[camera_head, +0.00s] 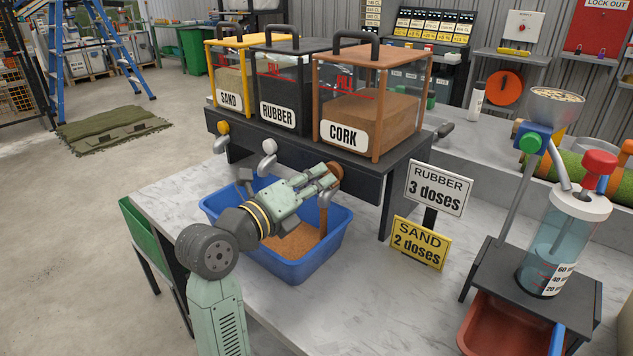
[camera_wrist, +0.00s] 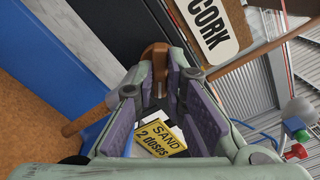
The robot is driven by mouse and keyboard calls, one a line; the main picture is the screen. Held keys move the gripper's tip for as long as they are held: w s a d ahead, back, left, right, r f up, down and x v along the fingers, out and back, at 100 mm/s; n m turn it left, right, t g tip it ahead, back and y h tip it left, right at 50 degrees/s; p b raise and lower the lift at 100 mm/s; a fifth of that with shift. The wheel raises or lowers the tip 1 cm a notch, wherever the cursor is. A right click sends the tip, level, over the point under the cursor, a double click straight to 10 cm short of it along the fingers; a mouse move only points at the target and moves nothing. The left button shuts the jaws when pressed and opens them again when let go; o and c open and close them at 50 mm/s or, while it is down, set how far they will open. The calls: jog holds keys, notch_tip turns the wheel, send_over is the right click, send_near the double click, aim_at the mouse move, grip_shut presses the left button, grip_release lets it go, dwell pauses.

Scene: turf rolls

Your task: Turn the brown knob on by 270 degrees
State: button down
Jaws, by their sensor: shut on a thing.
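The brown knob (camera_head: 336,171) is on the front of the black stand under the cork bin (camera_head: 362,122). In the wrist view the brown knob (camera_wrist: 154,55) shows between my fingertips. My gripper (camera_head: 328,177) is shut on it, and in the wrist view my gripper (camera_wrist: 158,78) hides part of it. A brown stream (camera_head: 323,222) drops from beneath the knob into the blue tub (camera_head: 340,222). Brown granules lie in the tub. The knob's exact angle cannot be told.
The rubber bin (camera_head: 278,108) and sand bin (camera_head: 228,97) stand left of the cork bin. Signs reading rubber 3 doses (camera_head: 437,188) and sand 2 doses (camera_head: 420,243) stand right of the tub. A black stand with a clear cylinder (camera_head: 553,250) is farther right.

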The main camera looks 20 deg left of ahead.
jog(key=shift+f, duration=0.1)
jog(key=shift+d+m+b, duration=0.1)
jog(key=shift+m+b, duration=4.5)
jog(key=shift+m, duration=0.6)
jog(key=c, duration=1.9)
grip_release()
jog(key=shift+s, duration=0.1)
